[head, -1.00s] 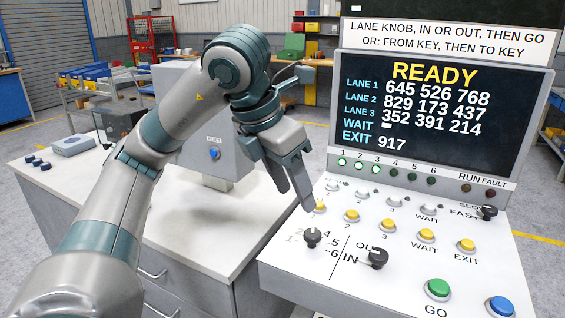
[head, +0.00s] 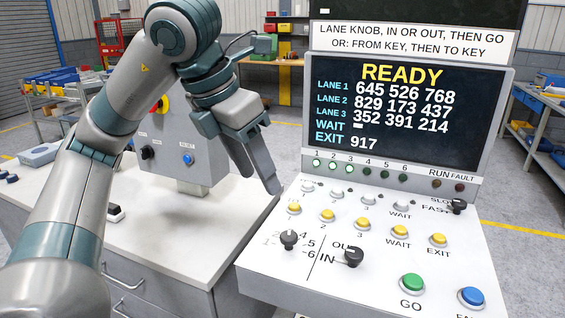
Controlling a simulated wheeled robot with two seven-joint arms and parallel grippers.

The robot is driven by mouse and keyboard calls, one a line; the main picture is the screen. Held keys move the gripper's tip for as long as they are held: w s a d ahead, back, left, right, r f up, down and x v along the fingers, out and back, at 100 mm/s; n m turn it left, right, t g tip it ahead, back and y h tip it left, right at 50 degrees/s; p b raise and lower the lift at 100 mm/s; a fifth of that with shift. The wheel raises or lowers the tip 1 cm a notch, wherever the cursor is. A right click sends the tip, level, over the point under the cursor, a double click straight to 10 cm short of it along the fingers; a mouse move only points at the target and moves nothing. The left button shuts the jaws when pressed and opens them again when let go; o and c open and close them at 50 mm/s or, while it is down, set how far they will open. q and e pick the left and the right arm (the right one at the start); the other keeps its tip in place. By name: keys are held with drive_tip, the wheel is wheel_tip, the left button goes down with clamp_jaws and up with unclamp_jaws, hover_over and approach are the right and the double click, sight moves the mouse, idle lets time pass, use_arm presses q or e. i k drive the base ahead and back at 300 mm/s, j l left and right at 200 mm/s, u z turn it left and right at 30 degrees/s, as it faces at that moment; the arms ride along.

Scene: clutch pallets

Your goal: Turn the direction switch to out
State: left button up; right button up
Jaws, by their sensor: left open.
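The direction switch (head: 353,257) is a black knob low on the sloped white control panel (head: 290,268), beside the printed words OUT and IN. A pale mark shows on the left side of its cap, but I cannot tell for sure which word it points at. My left gripper (head: 262,182) is above the panel's left edge, up and left of the switch and apart from it. Its two fingers point down, spread and empty. My right gripper is not in view.
A second black knob (head: 288,239) stands left of the switch. Yellow buttons lie behind it, the green GO button (head: 411,284) and a blue button (head: 471,297) to its right. The screen (head: 405,115) reads READY. A grey box (head: 165,150) stands on the left counter.

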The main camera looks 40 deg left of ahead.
sight(354, 255)
drive_tip(key=k+l, duration=0.2)
drive_tip(key=k, duration=0.3)
drive_tip(key=k+l, duration=0.15)
drive_tip(key=k, duration=0.3)
